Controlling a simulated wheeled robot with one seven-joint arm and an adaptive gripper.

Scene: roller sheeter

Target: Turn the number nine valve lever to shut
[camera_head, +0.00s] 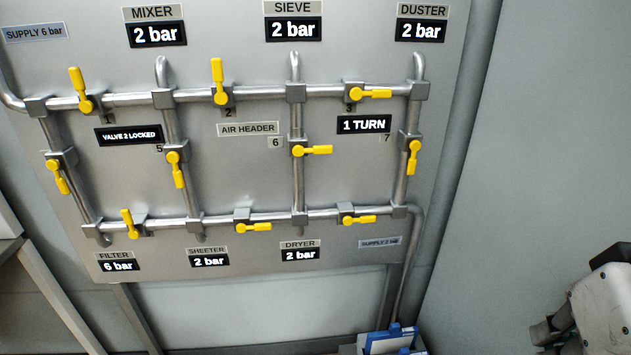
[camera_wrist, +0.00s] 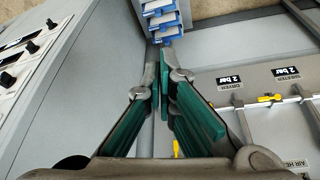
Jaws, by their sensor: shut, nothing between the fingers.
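The valve panel (camera_head: 215,185) carries yellow levers on a pipe grid. The middle lever of the bottom row (camera_head: 252,227) lies along its horizontal pipe, between the SHEETER and DRYER plates. Its number does not show; by the order of the others it appears to be nine. A yellow lever in the wrist view (camera_wrist: 270,98), near the 2 bar plates, looks like the same one. My gripper (camera_wrist: 163,75) is shut and empty, with green finger pads together, apart from the levers. In the head view my arm shows at the lower right, away from the panel.
Neighbouring bottom levers stand upright at left (camera_head: 129,223) and lie along the pipe at right (camera_head: 358,220). A blue rack (camera_head: 390,338) stands below the panel. A control box with black knobs (camera_wrist: 30,47) is at the wrist view's left. Space right of the panel is clear.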

